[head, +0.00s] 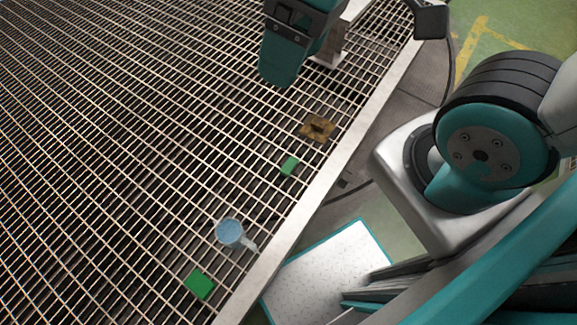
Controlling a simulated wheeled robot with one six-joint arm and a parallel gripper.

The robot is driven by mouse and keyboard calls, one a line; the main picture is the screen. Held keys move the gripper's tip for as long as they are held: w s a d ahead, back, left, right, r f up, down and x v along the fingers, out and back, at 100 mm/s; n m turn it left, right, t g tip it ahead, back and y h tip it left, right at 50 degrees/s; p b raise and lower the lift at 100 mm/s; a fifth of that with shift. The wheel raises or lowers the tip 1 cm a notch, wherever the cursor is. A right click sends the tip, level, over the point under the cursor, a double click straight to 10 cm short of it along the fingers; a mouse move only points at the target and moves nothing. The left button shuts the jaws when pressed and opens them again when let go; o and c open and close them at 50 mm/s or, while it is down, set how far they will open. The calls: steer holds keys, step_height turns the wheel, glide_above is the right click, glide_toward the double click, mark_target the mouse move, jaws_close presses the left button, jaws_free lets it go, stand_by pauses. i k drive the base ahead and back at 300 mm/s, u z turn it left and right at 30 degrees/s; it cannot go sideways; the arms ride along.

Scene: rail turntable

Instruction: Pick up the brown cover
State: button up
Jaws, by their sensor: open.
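A pale metal rim (331,180) borders the grating. The grating's left side is clear.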

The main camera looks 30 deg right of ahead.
mark_target(316, 128)
steer(key=z, duration=0.35)
steer(key=k, duration=0.5)
steer(key=z, duration=0.8)
steer(key=i, duration=1.05)
steer(key=u, duration=0.8)
